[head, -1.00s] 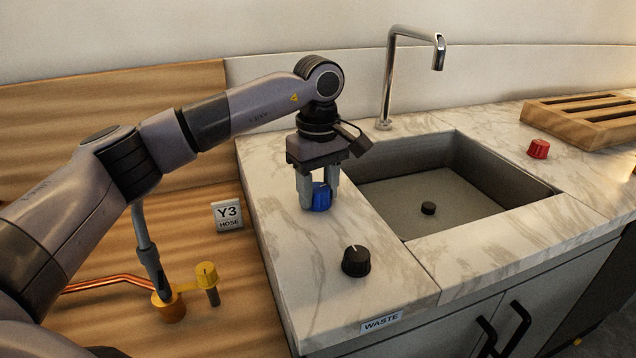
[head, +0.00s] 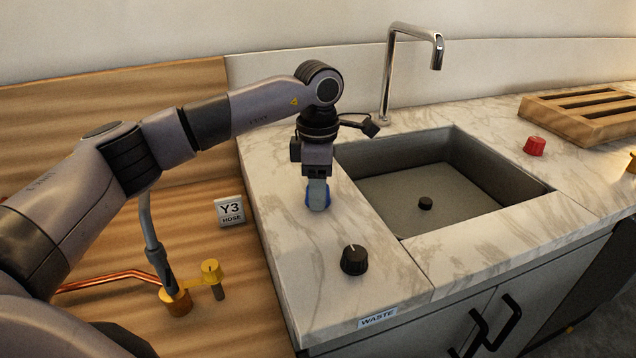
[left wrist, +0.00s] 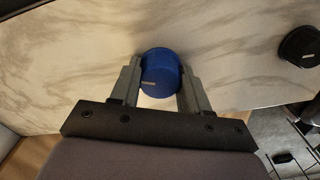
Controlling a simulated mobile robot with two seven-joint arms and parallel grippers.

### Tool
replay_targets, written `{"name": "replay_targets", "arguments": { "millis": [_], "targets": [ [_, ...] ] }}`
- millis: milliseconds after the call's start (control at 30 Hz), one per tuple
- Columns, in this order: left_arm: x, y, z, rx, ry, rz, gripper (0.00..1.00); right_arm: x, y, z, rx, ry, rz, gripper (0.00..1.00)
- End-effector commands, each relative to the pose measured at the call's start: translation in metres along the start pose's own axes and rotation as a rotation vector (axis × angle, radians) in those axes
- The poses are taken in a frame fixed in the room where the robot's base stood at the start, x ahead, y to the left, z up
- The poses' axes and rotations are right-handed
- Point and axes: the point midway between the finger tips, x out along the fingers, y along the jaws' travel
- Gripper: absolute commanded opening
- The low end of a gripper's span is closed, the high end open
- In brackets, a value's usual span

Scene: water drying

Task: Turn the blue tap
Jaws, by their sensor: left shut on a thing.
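The blue tap (head: 311,203) is a round knob on the marble counter, left of the sink. It is mostly hidden behind my gripper in the head view. My left gripper (head: 318,196) points straight down over it and is shut on it. In the left wrist view the blue tap (left wrist: 160,72) sits between the two grey fingers of my left gripper (left wrist: 157,86), one on each side. A pale mark shows on the knob's face. My right gripper is in neither view.
A black knob (head: 354,260) stands on the counter in front of the blue tap. The sink (head: 430,195), chrome faucet (head: 388,75), red knob (head: 534,146) and wooden rack (head: 590,118) are to the right.

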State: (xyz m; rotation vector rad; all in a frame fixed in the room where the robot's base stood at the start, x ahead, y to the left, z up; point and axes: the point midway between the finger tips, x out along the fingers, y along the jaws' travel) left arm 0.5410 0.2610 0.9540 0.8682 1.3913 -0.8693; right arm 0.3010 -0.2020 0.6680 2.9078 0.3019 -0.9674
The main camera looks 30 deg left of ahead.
Motion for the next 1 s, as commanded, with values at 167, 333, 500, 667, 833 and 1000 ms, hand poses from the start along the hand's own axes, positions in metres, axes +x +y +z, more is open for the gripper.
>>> {"name": "replay_targets", "arguments": {
  "millis": [167, 333, 500, 667, 833, 1000],
  "targets": [
    [-0.0027, 0.0013, -0.0013, -0.15, 0.001, 0.004, 0.15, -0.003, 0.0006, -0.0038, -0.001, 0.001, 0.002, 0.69],
    [-0.0025, 0.0013, -0.0012, -0.265, 0.0, 0.004, 0.15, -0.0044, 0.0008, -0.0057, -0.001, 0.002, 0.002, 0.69],
    [-0.0024, 0.0014, -0.0011, -0.344, -0.001, 0.004, 0.15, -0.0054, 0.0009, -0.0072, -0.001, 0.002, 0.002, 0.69],
    [-0.0023, 0.0015, -0.0011, -0.387, -0.001, 0.004, 0.15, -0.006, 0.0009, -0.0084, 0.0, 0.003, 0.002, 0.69],
    [-0.0022, 0.0015, -0.0011, -0.407, -0.001, 0.004, 0.15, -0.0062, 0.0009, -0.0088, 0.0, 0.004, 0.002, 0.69],
    [-0.0022, 0.0016, -0.001, -0.41, -0.002, 0.004, 0.15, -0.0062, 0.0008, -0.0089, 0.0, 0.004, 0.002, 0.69]
  ]
}}
